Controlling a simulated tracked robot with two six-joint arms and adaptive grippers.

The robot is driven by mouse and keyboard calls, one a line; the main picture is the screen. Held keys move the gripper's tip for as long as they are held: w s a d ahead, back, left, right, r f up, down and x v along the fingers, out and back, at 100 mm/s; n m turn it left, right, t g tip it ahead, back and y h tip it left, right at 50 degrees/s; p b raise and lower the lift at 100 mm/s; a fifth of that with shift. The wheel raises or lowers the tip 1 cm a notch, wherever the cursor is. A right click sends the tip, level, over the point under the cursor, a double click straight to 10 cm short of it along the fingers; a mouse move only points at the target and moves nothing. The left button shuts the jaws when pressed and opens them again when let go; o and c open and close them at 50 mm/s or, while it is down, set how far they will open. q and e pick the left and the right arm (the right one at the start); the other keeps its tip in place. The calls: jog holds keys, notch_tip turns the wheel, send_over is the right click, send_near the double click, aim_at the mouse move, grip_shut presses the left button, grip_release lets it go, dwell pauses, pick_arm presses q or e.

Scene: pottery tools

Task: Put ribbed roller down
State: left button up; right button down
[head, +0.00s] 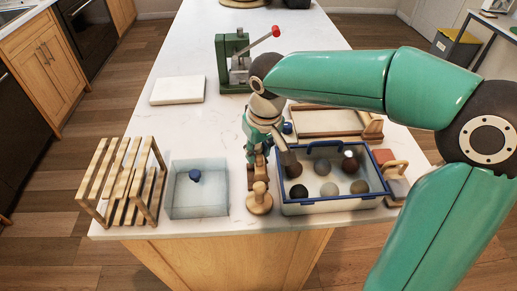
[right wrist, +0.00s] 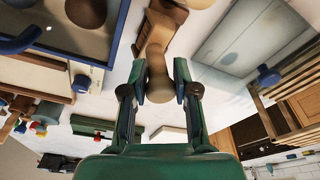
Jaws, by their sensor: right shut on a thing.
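My right gripper (head: 258,150) points down just left of the blue-rimmed tray. It is shut on the ribbed roller, whose pale wooden handle (right wrist: 158,78) shows between the two fingers in the right wrist view. A browner wooden part (right wrist: 152,38) lies beyond the handle. In the head view, pale turned wood (head: 259,200) shows below the gripper, close to the counter's front edge. The fingers and wrist hide part of the roller, and I cannot tell whether it touches the counter. My left gripper is not in view.
The blue-rimmed tray (head: 330,208) of several balls stands right of the gripper. A translucent box (head: 198,207) with a blue knob and a slatted wooden rack (head: 123,180) stand left. A green press (head: 233,62) and white slab (head: 177,90) are behind.

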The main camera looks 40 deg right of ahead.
aim_at(262, 171)
jog(key=c, duration=1.2)
grip_release()
jog(key=shift+f, duration=0.25)
jog(key=o, duration=0.3)
jog(key=shift+w+d+f, duration=0.1)
jog(key=shift+w+d, duration=0.05)
jog(key=shift+w, duration=0.05)
jog(key=shift+s, duration=0.1)
jog(key=shift+r, duration=0.25)
jog(key=shift+r+p, duration=0.5)
jog(key=shift+p, duration=0.1)
jog(key=r, duration=0.4)
jog(key=s+r, duration=0.1)
jog(key=r, duration=0.3)
jog(key=s+r, duration=0.1)
jog(key=r, duration=0.3)
jog(key=shift+a, duration=0.2)
